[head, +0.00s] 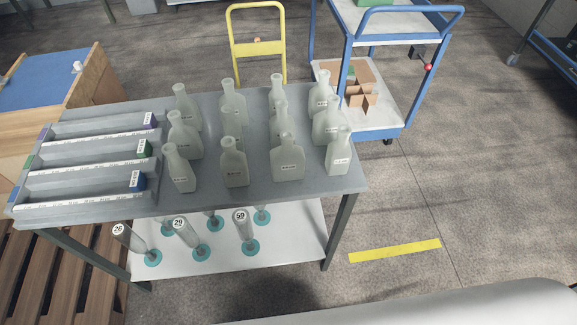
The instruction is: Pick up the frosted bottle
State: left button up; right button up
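Several frosted bottles stand upright in rows on the grey table (240,198). The front row includes a bottle at the left (179,170), one beside it (234,165), a wide one (288,160) and one at the right edge (339,155). Others stand behind, such as the back right bottle (320,95) and the back left bottle (187,108). Most carry a small dark-printed label, too small to read. Rear bottles are partly hidden by those in front. Neither of my grippers is in the head view.
A grey slotted rack (85,190) with coloured end tags fills the table's left side. The white lower shelf (290,250) holds spindles on teal bases, some numbered 26 (130,240), 29 (186,234) and 59 (243,229). A blue cart (385,120) and yellow trolley (258,48) stand behind. Right floor is clear.

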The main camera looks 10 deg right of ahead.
aim_at(186, 138)
jog(key=i+l+u, duration=0.25)
jog(key=l+u, duration=0.25)
jog(key=l, duration=0.2)
jog(key=l+u, duration=0.3)
jog(key=i+l+z, duration=0.25)
jog(key=j+z, duration=0.7)
jog(key=z, duration=0.2)
jog(key=k+j+z, duration=0.1)
jog(key=j+z, duration=0.2)
jog(key=z, duration=0.15)
jog(key=k+j, duration=0.1)
jog(key=j, duration=0.25)
jog(key=k+j+z, duration=0.1)
jog(key=j, duration=0.25)
jog(key=k+j, duration=0.1)
jog(key=j, duration=0.25)
jog(key=k+j, duration=0.15)
jog(key=j, duration=0.15)
jog(key=k+j+z, duration=0.1)
jog(key=j, duration=0.25)
jog(key=u, duration=0.45)
jog(key=l+u, duration=0.15)
jog(key=u, duration=0.35)
jog(key=k+u, duration=0.1)
jog(key=u, duration=0.85)
jog(key=k, duration=0.05)
